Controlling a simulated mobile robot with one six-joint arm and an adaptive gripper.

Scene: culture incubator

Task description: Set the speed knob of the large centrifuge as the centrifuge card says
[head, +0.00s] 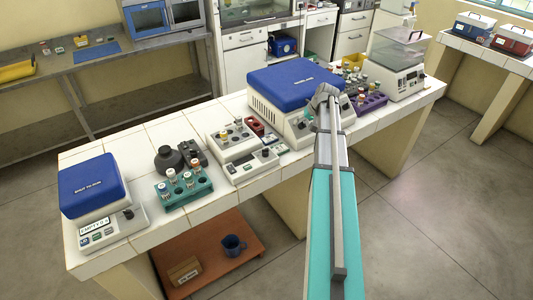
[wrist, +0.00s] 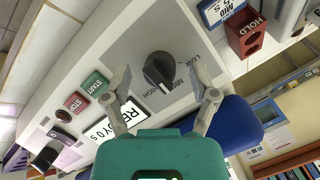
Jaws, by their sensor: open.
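The large centrifuge with its blue lid (head: 295,82) stands on the white bench in the head view. Its black speed knob (wrist: 158,70) shows in the wrist view, with LOW, MID and HIGH printed around its edge. A white mark lies at the knob's rim between MID and HIGH; I cannot tell the exact setting. My gripper (wrist: 160,73) is open, one finger on each side of the knob; contact is unclear. In the head view my gripper (head: 325,95) is at the centrifuge's front, hiding the knob. A blue-edged card (wrist: 222,10) reads "MID" and something partly cut off.
Green START (wrist: 95,83) and red STOP (wrist: 76,103) buttons and a READY display (wrist: 108,125) are beside the knob. A red HOLD block (wrist: 247,32) is near the card. A purple rack (head: 370,103) stands right of the centrifuge, a small device (head: 240,145) left.

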